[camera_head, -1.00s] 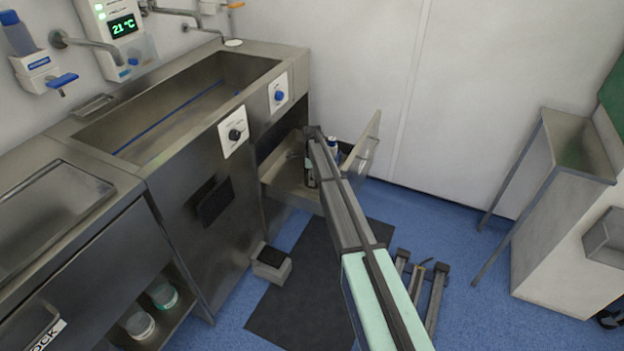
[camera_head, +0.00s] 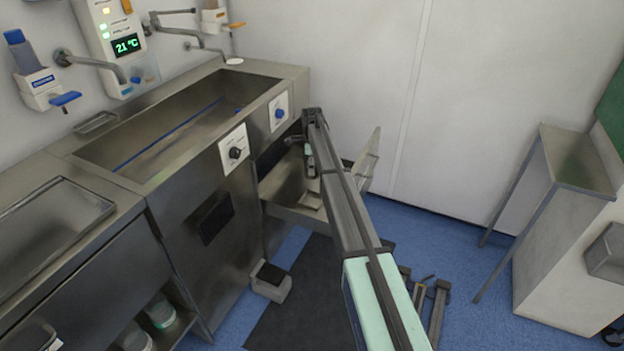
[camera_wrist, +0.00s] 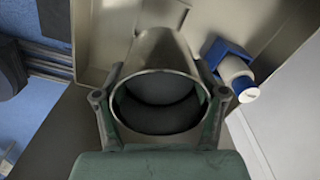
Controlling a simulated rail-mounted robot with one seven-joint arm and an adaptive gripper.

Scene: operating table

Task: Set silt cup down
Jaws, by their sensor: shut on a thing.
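The silt cup (camera_wrist: 155,52) is a grey metal cup with a round open mouth facing the wrist camera. Its inside looks dark and its far end is out of sight. My gripper (camera_wrist: 160,95) is shut on it, with one green finger on each side of the rim. In the head view my gripper (camera_head: 309,160) hangs at the arm's end above the open drawer (camera_head: 288,211). The cup cannot be made out clearly there. In the wrist view the cup is over the drawer's pale inside; whether it touches the drawer floor cannot be told.
The drawer front (camera_head: 368,162) stands out into the room. The sink unit (camera_head: 200,205) is to the left. A foot pedal (camera_head: 270,281) sits on the floor below.

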